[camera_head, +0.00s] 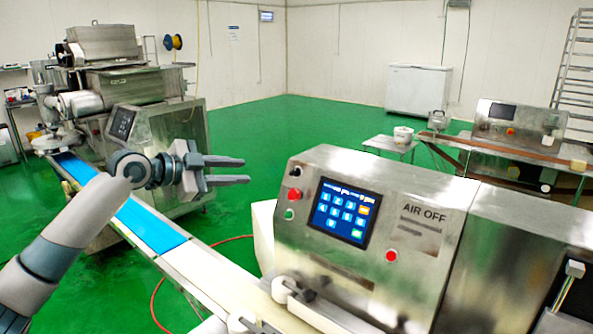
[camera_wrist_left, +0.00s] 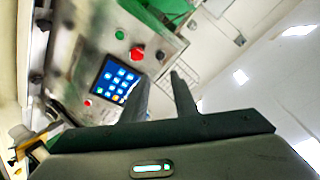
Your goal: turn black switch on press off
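A black switch (camera_head: 294,171) sits at the upper left of the steel machine's front panel, above a red button (camera_head: 293,195) and a green button (camera_head: 289,214). My left gripper (camera_head: 246,171) is open and empty, its two fingers apart and pointing right toward the switch side of the panel. It appears short of the panel and touches nothing. In the left wrist view, the open fingers (camera_wrist_left: 160,76) show near the red button (camera_wrist_left: 137,53) and touchscreen (camera_wrist_left: 115,80); I cannot tell there which dark spot is the switch. My right gripper is out of view.
A touchscreen (camera_head: 342,213) and a second red button (camera_head: 390,255) sit right of the switch, by the "AIR OFF" label. A blue conveyor belt (camera_head: 145,218) runs below my left arm. Another steel machine (camera_head: 158,140) stands behind at left. Green floor is open between.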

